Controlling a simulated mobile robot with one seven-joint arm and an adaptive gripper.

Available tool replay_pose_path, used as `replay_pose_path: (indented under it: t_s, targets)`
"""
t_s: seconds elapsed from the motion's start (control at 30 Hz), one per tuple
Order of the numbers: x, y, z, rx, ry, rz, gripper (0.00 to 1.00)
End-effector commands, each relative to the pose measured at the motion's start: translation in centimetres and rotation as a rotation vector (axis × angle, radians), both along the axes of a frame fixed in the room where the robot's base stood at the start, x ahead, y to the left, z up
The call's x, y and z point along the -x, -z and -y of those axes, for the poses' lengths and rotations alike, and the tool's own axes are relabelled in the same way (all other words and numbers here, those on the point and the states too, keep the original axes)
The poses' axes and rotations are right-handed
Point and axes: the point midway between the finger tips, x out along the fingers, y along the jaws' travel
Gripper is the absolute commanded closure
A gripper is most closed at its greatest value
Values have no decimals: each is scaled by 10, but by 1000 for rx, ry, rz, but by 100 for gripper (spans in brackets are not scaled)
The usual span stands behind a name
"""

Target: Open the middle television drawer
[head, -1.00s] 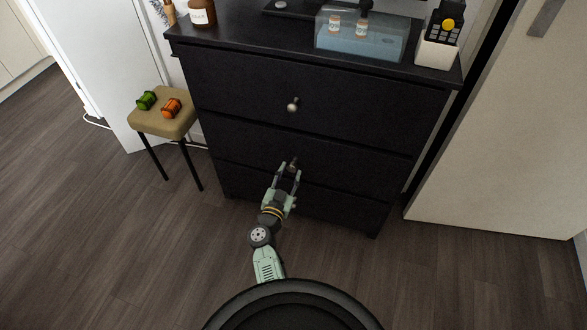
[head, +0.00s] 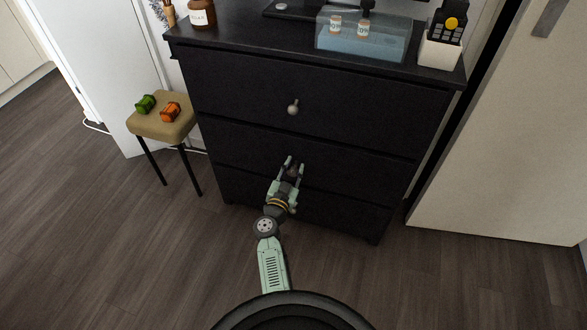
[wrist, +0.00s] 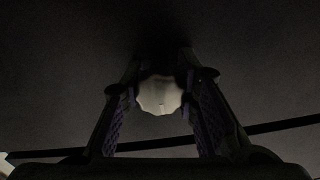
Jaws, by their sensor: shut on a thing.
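The black dresser (head: 420,120) has three stacked drawers. The middle drawer (head: 240,145) lies under the top drawer and looks flush or nearly so; I cannot tell if it stands out slightly. My gripper (head: 294,166) is at the middle of its front, with its fingers on either side of the round knob (wrist: 160,95). In the wrist view the pale knob sits between the two fingertips, which are shut on it. In the head view the fingers mostly hide this knob.
The top drawer's knob (head: 293,107) is above my gripper. A stool (head: 165,128) with a green and an orange object stands left of the dresser. A pale door (head: 500,150) is at the right. The floor in front is clear. Several items stand on the dresser top.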

Motion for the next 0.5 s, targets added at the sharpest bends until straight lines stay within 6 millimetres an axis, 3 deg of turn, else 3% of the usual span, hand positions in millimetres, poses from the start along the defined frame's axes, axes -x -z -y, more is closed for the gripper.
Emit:
replay_pose_path:
  t_s: [0.17, 0.5]
  targets:
    - [0, 0, 0, 0, 0, 0, 100]
    - [0, 0, 0, 1, 0, 0, 100]
